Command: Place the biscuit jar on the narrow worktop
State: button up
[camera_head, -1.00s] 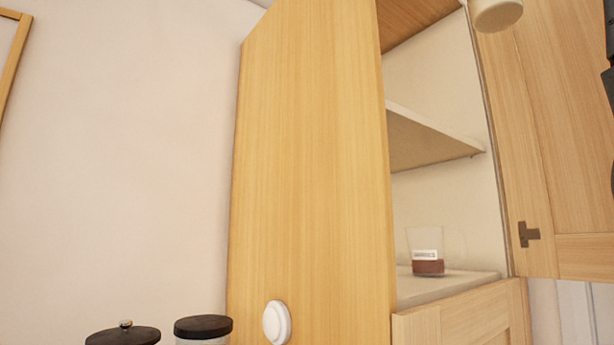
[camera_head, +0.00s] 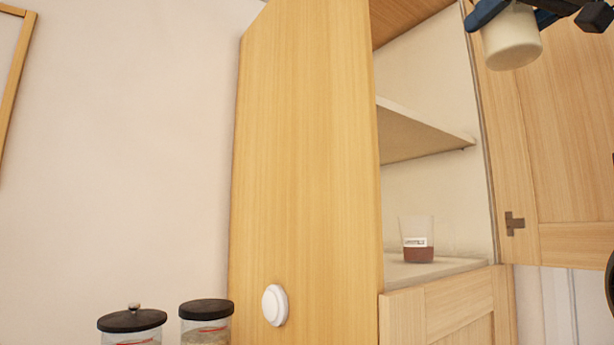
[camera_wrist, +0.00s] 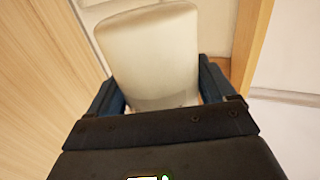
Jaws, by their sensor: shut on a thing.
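A plain cream cylindrical jar, apparently the biscuit jar (camera_head: 512,42), is at the top right in the head view, in front of the open cabinet door. My gripper (camera_head: 530,8) is shut on it, with the jar's body hanging below the blue fingers. In the wrist view the jar (camera_wrist: 150,50) fills the space between the fingers of my gripper (camera_wrist: 162,92). No label shows on it. It is in the air, touching no surface that I can see. I cannot make out the narrow worktop in either view.
A tall wooden cabinet (camera_head: 300,150) stands mid-view, its door (camera_head: 560,130) open at right. A glass with reddish-brown contents (camera_head: 417,240) stands on its lower shelf (camera_head: 440,268). Two black-lidded jars (camera_head: 132,320) (camera_head: 206,310) stand lower left, near a white round knob (camera_head: 274,305).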

jog(key=s+a+f+h, duration=0.1)
jog(key=s+a+f, duration=0.1)
jog(key=f, duration=2.9)
jog(key=s+a+f+m+h, duration=0.1)
jog(key=s+a+f, duration=0.2)
jog(key=f, duration=2.8)
jog(key=s+a+f+m+h, duration=0.1)
jog(key=s+a+f, duration=0.1)
jog(key=f, duration=3)
jog(key=shift+s+a+h, duration=0.35)
jog(key=shift+s+h, duration=0.05)
jog(key=shift+s, duration=0.25)
